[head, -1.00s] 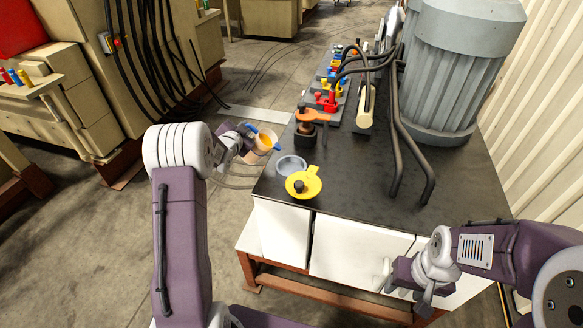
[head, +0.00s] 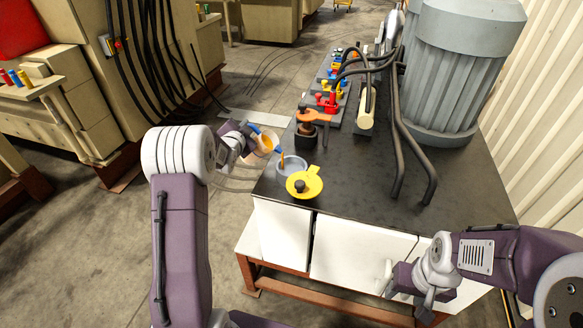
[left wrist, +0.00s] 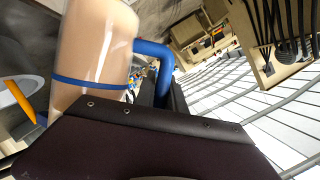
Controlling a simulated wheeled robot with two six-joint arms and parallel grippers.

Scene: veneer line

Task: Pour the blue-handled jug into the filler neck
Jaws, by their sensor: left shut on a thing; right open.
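The jug (head: 264,145), pale with blue parts, is tilted toward the right over the near left corner of the dark bench. My left gripper (head: 246,138) is shut on it. In the left wrist view the jug (left wrist: 95,45) fills the upper left, with its blue handle (left wrist: 160,52) beside it. An orange stream (head: 282,160) runs from the jug's lip down into the grey round filler neck (head: 293,171). The neck also shows at the left edge of the wrist view (left wrist: 8,112). My right gripper (head: 402,285) is open and empty before the bench front.
A yellow cap with a dark knob (head: 304,186) lies just in front of the neck. An orange-topped dark fitting (head: 306,131) stands behind it. Coloured valves (head: 328,101), hoses and a big grey tank (head: 462,70) stand farther back. The bench top's right middle is clear.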

